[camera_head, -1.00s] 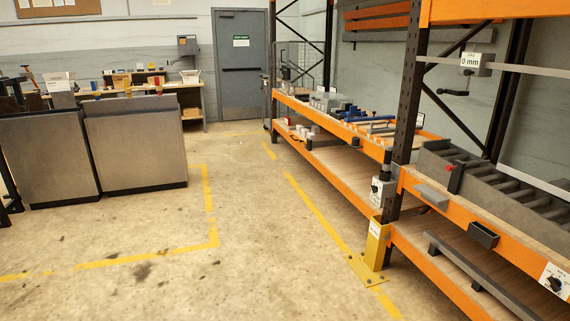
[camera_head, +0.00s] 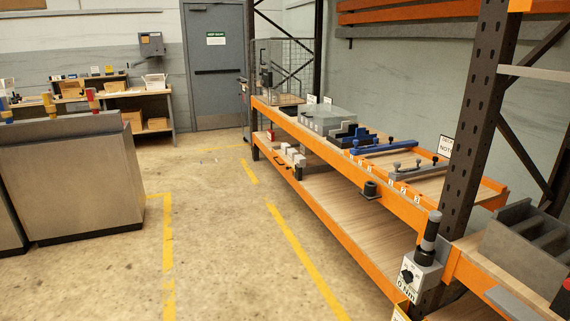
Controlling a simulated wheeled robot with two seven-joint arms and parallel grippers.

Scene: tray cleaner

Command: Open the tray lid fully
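Neither of my grippers is in view. I cannot single out a tray lid for certain. A clear, box-like cover (camera_head: 328,120) stands over grey blocks on the upper deck of the orange rack, beyond its middle. A grey divided tray (camera_head: 528,243) sits on the deck at the right edge, cut off by the picture; no lid shows on it. A wire-mesh cage (camera_head: 281,66) stands at the rack's far end, and its details are too small to tell.
The orange rack (camera_head: 340,168) runs along the right, with blue and grey clamp-like fixtures (camera_head: 383,147) on it. A control box (camera_head: 418,278) is on the near dark post. A steel cabinet (camera_head: 80,180) stands left. The floor between is clear.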

